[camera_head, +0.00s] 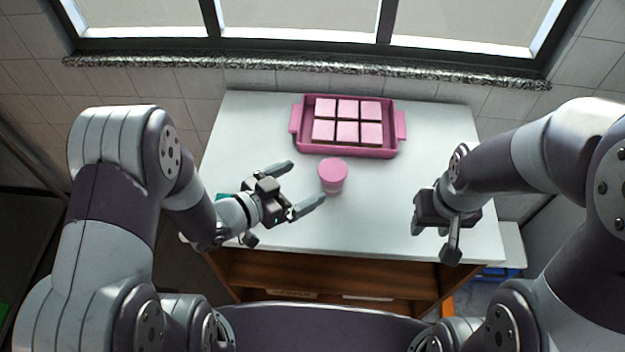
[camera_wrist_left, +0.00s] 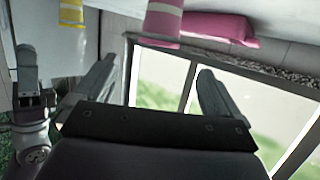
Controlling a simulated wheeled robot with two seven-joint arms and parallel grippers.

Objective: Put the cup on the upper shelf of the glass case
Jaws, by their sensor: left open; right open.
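The cup (camera_head: 332,184), with a pink round top, stands upright on the white table in front of the pink tray. It also shows in the left wrist view as a pink and white shape at the top (camera_wrist_left: 162,22). My left gripper (camera_head: 306,183) is open just left of the cup, its fingers pointing toward it, with nothing between them. Both fingers also show in the left wrist view. My right gripper (camera_head: 434,242) is open and empty over the right front of the table, well apart from the cup. I see no glass case in either view.
A pink tray (camera_head: 396,143) with several pink-topped square pieces sits at the back of the white table (camera_head: 250,125). A yellow and white object (camera_wrist_left: 71,12) shows in the left wrist view. A window is behind the table. The table's right side is mostly clear.

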